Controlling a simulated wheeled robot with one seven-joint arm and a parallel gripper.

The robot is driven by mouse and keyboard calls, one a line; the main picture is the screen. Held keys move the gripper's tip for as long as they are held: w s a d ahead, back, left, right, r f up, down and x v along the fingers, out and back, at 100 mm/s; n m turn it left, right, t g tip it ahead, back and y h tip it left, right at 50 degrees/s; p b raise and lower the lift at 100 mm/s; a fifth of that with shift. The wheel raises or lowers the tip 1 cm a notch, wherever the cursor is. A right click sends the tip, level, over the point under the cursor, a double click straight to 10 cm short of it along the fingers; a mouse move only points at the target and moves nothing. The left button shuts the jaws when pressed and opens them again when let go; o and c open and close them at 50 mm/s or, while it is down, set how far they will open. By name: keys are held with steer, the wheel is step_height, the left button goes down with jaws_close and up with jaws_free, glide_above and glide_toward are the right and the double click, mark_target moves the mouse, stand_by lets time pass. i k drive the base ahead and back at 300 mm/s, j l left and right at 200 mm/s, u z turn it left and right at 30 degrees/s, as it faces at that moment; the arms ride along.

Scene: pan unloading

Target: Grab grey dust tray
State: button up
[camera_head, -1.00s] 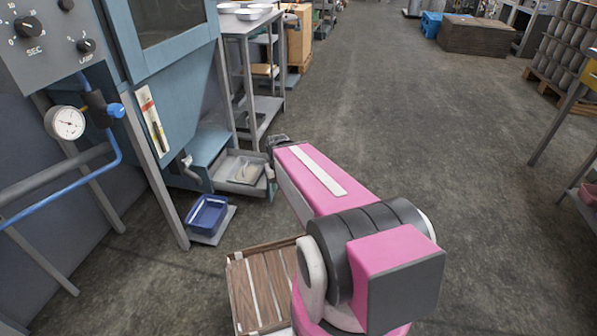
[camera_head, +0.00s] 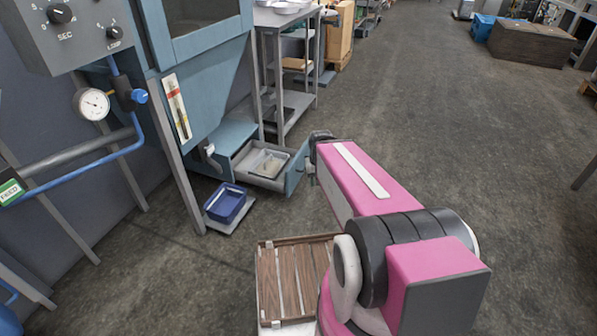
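The grey dust tray (camera_head: 251,159) sits inside the pulled-out drawer (camera_head: 267,180) low on the blue machine. Pale contents show in it. My pink arm reaches forward, and its dark end is just right of the drawer's front panel (camera_head: 296,168). Only a small part of my gripper (camera_head: 311,170) shows below the arm's end, close to the drawer front. The arm hides its fingers, so I cannot see whether they are open or touch anything.
A blue bin (camera_head: 226,204) stands on a grey plate left of the drawer. A slatted wooden platform (camera_head: 284,285) lies near my arm's base. A metal shelf table (camera_head: 289,75) stands behind the drawer. The floor to the right is largely clear.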

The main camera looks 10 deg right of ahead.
mark_target(267, 165)
steer(key=i+l+u, duration=0.1)
steer(key=u, duration=0.75)
steer(key=i+l+u, duration=0.1)
steer(key=l+u, duration=0.25)
steer(key=l, duration=0.25)
steer(key=l+u, duration=0.35)
steer(key=l, duration=0.2)
steer(key=l+u, duration=0.35)
steer(key=l, duration=1.4)
steer(key=k+u, duration=0.05)
